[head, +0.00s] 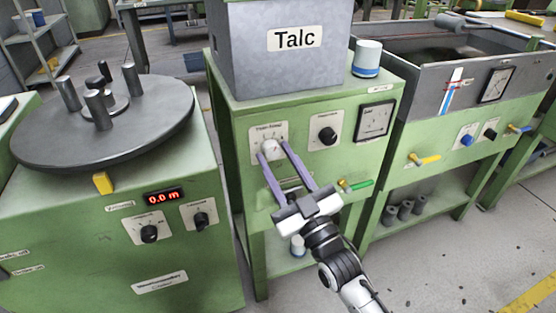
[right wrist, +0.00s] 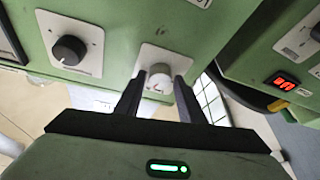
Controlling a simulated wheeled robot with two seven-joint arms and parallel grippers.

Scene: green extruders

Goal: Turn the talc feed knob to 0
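The talc feed knob (head: 270,147) is a pale round knob on a light dial plate, on the green cabinet's front under the grey Talc box (head: 280,70). It also shows in the right wrist view (right wrist: 160,73), where its plate lies ahead of the fingers. My right gripper (head: 274,149) is open, its two long fingers pointing at the plate with the tips on either side of the knob. In the right wrist view, small gaps seem to show between fingers (right wrist: 159,80) and knob. The knob's pointer setting is too small to read. My left gripper is not in view.
A black knob (head: 327,136) and a gauge (head: 375,120) sit to the right on the same panel. A green machine with a round grey turntable (head: 100,125) stands left, across a narrow gap.

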